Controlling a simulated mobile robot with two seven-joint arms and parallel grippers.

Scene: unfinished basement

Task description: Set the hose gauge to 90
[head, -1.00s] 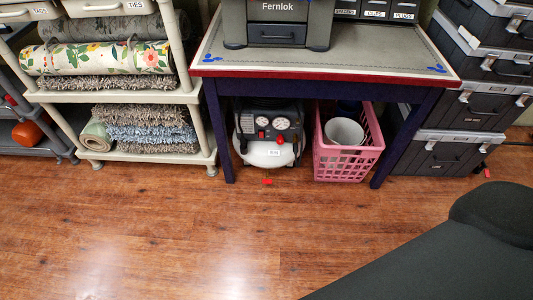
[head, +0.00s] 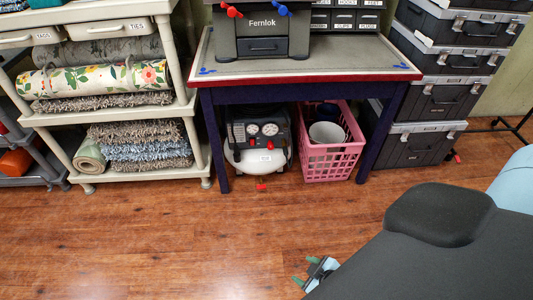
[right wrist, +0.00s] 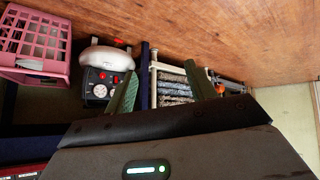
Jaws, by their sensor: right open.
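A compressor with a dark control panel and a white tank (head: 262,161) stands on the floor under the workbench. Two round white gauges (head: 261,129) face me on its panel, with a red knob (head: 265,145) below them. The readings are too small to tell. My right gripper (head: 304,270) is open and empty low in the head view, in front of the compressor and apart from it. In the right wrist view its green fingers (right wrist: 162,70) are spread, and the compressor (right wrist: 104,60) appears upside down to their left. My left gripper is not in view.
A pink basket (head: 332,160) with a white bucket stands right of the compressor. The workbench (head: 300,76) covers both, with a leg on each side. Shelves with rolled rugs (head: 150,150) stand left, stacked toolboxes (head: 425,146) right. The wooden floor in front is clear.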

